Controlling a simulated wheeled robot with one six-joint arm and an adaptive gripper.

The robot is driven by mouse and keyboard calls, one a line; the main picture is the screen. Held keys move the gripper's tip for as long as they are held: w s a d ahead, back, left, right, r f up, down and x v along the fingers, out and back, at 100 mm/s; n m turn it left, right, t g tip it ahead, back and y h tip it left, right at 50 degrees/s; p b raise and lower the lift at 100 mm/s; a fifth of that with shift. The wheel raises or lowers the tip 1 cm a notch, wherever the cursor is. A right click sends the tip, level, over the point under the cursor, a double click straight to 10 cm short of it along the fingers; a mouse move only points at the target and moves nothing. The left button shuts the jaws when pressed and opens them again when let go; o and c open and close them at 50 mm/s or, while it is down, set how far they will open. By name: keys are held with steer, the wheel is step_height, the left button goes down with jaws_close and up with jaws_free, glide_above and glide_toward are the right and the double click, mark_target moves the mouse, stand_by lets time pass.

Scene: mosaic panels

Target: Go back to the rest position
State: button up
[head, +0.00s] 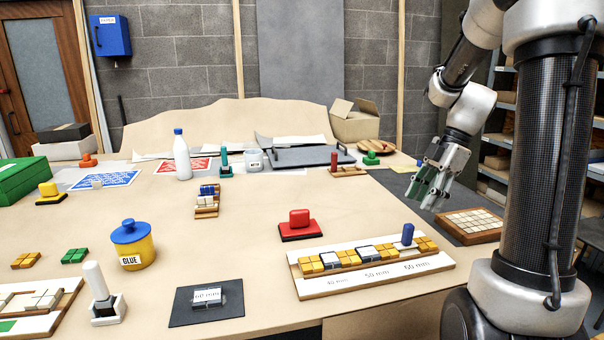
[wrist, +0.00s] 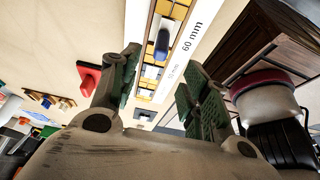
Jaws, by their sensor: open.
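My gripper (head: 437,188) is open and empty. In the head view it hangs above the right part of the table, to the right of the mosaic panel. In the wrist view its two green-padded fingers (wrist: 160,95) are spread apart with nothing between them. The mosaic panel (head: 385,281) carries a row of yellow and white tiles and size labels. A blue-handled piece (head: 407,234) stands upright at its right end; it also shows in the wrist view (wrist: 162,44). My gripper is apart from both.
A red-handled block (head: 300,224) sits behind the panel. A tray of pale tiles (head: 470,223) lies at the table's right edge, below my gripper. A glue pot (head: 133,246), a white bottle (head: 181,156) and a grey tray (head: 312,155) stand farther left and back.

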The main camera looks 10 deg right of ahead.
steer(key=s+a+r+m+t+h, duration=0.2)
steer(key=s+a+r+m, duration=0.1)
steer(key=s+m, duration=0.5)
steer(key=s+a+r+m+t+h, duration=0.2)
steer(key=s+a+r+m, duration=0.1)
steer(key=s+m, duration=0.5)
steer(key=shift+s+r+m+t, duration=0.2)
steer(key=shift+s+m+t, duration=0.1)
steer(key=shift+m, duration=0.8)
steer(key=shift+a, duration=0.1)
